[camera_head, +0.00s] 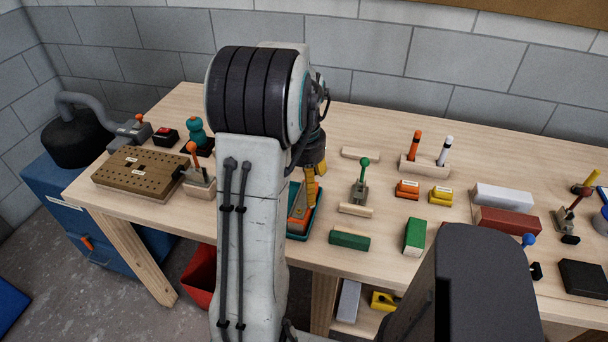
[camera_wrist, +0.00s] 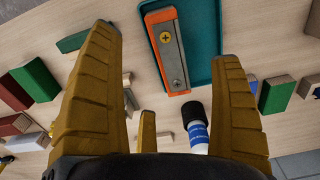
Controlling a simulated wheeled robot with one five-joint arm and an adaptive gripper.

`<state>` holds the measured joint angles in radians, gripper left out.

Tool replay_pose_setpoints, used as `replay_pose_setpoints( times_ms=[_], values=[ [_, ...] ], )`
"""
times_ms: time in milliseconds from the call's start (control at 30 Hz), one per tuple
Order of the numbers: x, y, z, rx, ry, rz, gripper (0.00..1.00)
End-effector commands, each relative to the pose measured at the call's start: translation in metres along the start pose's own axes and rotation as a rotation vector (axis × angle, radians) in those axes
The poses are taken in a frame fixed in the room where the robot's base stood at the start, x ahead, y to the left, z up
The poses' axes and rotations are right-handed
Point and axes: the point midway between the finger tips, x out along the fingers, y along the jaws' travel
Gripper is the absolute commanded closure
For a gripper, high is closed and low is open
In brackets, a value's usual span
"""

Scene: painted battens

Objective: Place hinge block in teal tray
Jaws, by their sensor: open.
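The hinge block, an orange block with a grey metal plate and a brass screw (camera_wrist: 181,68), is at the teal tray (camera_wrist: 207,45) in the wrist view. It overlaps the tray's left side there; I cannot tell whether it lies flat on the tray floor. In the head view the orange block (camera_head: 297,222) and the teal tray (camera_head: 313,222) show just right of my arm, partly hidden by it. My gripper (camera_head: 314,183) is over the tray. In the wrist view its yellow fingers (camera_wrist: 164,48) are spread apart, with nothing gripped between them.
A green block (camera_head: 349,240) lies right of the tray, and a green-knobbed lever (camera_head: 361,189) stands behind it. A black-capped bottle with a blue label (camera_wrist: 196,125) shows between the fingers in the wrist view. A perforated wooden block (camera_head: 140,174) is at the left.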

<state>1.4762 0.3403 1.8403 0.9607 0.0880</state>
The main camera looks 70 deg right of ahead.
Motion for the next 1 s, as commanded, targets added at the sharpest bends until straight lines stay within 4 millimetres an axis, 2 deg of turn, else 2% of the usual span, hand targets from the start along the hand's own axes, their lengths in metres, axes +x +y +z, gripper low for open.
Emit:
replay_pose_setpoints(
  times_ms=[133, 400, 467, 567, 667, 767, 900, 1000],
  values=[
    [-0.015, 0.000, -0.001, 0.000, 0.003, 0.000, 0.15],
    [-0.023, -0.001, 0.000, -0.002, 0.001, 0.000, 0.15],
    [-0.024, -0.004, 0.002, -0.012, 0.003, 0.000, 0.15],
    [-0.029, -0.020, 0.009, -0.059, 0.014, -0.002, 0.15],
    [-0.039, -0.050, 0.026, -0.152, 0.034, -0.005, 0.15],
    [-0.052, -0.088, 0.056, -0.287, 0.063, -0.014, 0.15],
    [-0.068, -0.137, 0.112, -0.504, 0.108, -0.035, 0.15],
    [-0.076, -0.160, 0.155, -0.660, 0.139, -0.056, 0.15]
  ],
)
